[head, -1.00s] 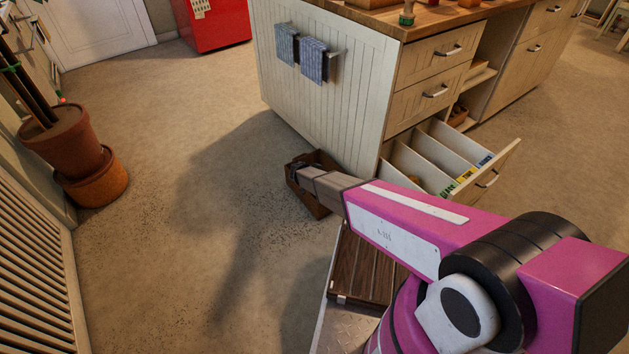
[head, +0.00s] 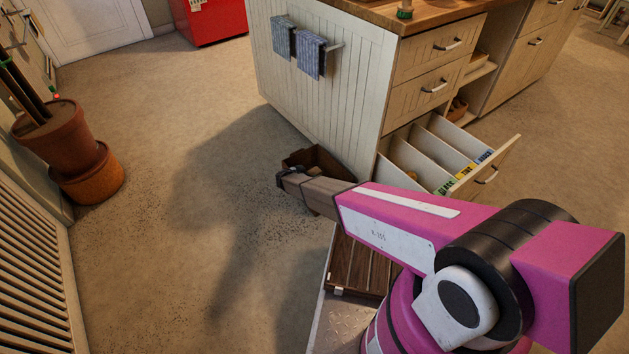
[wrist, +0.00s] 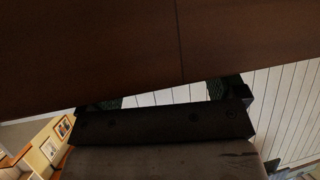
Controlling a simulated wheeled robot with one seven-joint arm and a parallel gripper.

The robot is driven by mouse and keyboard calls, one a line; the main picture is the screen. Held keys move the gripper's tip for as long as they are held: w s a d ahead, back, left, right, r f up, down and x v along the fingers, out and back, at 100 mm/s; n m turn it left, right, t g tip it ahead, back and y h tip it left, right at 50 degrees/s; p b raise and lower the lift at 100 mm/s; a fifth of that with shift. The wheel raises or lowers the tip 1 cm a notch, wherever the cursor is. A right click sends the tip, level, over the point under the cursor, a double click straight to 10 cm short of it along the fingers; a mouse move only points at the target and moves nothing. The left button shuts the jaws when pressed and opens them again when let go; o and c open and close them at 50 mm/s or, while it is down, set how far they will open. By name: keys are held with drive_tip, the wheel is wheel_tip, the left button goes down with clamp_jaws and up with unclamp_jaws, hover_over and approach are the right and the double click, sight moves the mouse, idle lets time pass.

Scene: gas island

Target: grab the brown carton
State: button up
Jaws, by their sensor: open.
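The brown carton (head: 322,162) is an open-topped box on the floor against the end of the kitchen island. My gripper (head: 284,179) is at the carton's near left side in the head view, and my forearm hides part of the carton. In the wrist view a large brown surface, apparently the carton (wrist: 120,40), fills the top very close to the camera and covers the fingertips. The gripper is open, with its two dark fingers apart and pale panelling showing between them. Whether a finger touches the carton cannot be told.
The kitchen island (head: 325,85) stands just behind the carton, with towels on its end. A divided lower drawer (head: 485,190) is pulled out at right. A potted plant (head: 65,140) stands at left. The floor between is clear.

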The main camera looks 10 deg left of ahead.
sight(313, 172)
drive_tip(key=x, duration=0.5)
drive_tip(key=c, duration=1.4)
drive_tip(key=shift+o, duration=0.2)
drive_tip(key=shift+r, duration=0.2)
